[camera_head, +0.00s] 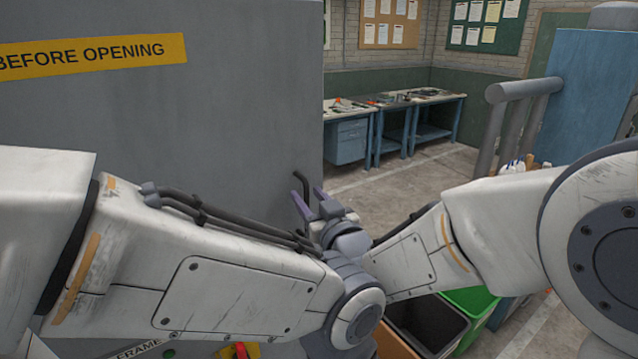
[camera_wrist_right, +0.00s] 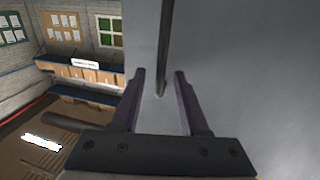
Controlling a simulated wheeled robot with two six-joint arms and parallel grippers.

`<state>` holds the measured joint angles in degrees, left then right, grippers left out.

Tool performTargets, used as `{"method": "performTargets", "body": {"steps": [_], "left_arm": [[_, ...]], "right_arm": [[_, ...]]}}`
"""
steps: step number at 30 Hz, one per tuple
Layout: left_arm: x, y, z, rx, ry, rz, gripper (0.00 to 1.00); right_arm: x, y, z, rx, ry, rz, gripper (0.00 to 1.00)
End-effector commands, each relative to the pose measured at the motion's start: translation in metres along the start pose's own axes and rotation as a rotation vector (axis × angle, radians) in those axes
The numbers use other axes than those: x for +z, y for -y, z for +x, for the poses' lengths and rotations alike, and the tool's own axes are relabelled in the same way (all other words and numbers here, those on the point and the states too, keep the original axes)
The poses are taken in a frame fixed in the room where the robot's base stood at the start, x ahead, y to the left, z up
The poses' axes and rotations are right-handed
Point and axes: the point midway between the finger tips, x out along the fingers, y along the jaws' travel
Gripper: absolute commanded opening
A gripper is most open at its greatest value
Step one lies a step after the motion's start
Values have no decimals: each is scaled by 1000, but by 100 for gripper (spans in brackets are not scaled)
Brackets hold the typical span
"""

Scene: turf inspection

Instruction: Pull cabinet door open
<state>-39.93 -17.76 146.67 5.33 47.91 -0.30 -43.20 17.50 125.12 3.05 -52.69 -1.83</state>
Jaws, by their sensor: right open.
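The cabinet door (camera_head: 240,110) is a large grey panel filling the left of the head view, with a yellow label reading "BEFORE OPENING". A small dark handle (camera_head: 301,184) stands near its right edge. My right gripper (camera_head: 306,205) is open, its purple fingers close to the handle. In the right wrist view my right gripper (camera_wrist_right: 160,75) has its fingers apart, with the dark thin bar of the handle (camera_wrist_right: 163,65) between them; I cannot tell whether they touch it. My left arm crosses in front of the door, and its gripper does not show.
Blue workbenches (camera_head: 390,115) with tools stand at the back, past the door's right edge. A dark bin (camera_head: 430,325) and a green bin (camera_head: 470,305) stand low at the right. A grey rail (camera_head: 520,90) and blue panel (camera_head: 590,90) are at the right. Floor beyond is clear.

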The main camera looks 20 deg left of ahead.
Motion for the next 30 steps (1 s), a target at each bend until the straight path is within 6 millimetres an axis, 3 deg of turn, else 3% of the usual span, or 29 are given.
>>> {"method": "performTargets", "body": {"steps": [6, 14, 15, 18, 30], "left_arm": [[0, -1, -10, 0, 0, 2, 50], [0, -1, -9, 0, 0, 2, 50], [0, -1, -9, 0, 0, 2, 50], [0, -1, -9, 0, 0, 2, 50], [0, -1, -9, 0, 0, 1, 50]], "right_arm": [[-1, 0, 16, 0, 0, 0, 44], [1, 0, 17, 0, 0, 0, 44], [1, 0, 17, 0, 0, 0, 40], [0, 0, 17, 0, 0, 0, 2], [0, 0, 17, 0, 0, 0, 0]]}}
